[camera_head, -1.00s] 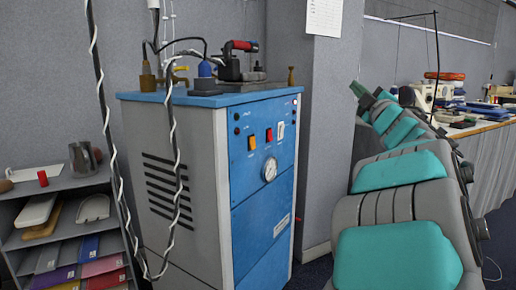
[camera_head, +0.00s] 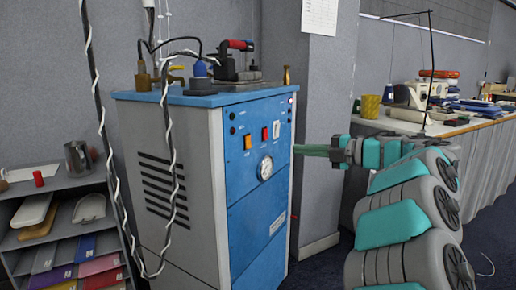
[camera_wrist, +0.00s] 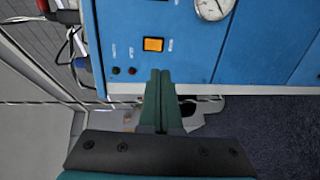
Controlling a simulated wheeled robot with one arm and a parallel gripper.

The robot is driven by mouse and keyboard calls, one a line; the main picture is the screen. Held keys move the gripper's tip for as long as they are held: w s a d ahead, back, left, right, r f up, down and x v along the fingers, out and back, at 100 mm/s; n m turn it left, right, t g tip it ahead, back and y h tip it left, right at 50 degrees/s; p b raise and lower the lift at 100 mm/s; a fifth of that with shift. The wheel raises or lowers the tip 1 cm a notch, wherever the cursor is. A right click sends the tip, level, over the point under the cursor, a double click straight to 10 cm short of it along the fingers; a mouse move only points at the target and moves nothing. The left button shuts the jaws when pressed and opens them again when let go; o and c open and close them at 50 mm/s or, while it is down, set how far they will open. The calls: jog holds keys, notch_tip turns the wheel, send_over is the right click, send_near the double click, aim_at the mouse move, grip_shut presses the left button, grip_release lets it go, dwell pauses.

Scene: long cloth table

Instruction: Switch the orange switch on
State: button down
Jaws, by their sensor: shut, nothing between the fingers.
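The orange switch (camera_head: 248,142) is on the upper front of a blue-fronted machine cabinet (camera_head: 254,217), left of a red switch (camera_head: 265,134). In the wrist view the orange switch (camera_wrist: 153,44) shows unobstructed and close ahead of the fingertips. My gripper (camera_head: 299,149) is shut and empty, with its thin green fingers pointing left at the right side of the cabinet front. In the wrist view my gripper (camera_wrist: 160,72) has both fingers together, with their tips just below the orange switch in the picture. I cannot tell whether they touch the panel.
A round gauge (camera_head: 265,168) sits below the switches. An iron with a red handle (camera_head: 240,45) stands on the cabinet top. Cables hang at its left, beside a grey shelf unit (camera_head: 70,189). A cloth-covered table (camera_head: 478,126) stands at the back right. Dark floor lies between.

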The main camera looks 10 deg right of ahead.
aim_at(250, 147)
jog(key=p+x, duration=0.1)
jog(key=x, duration=1.3)
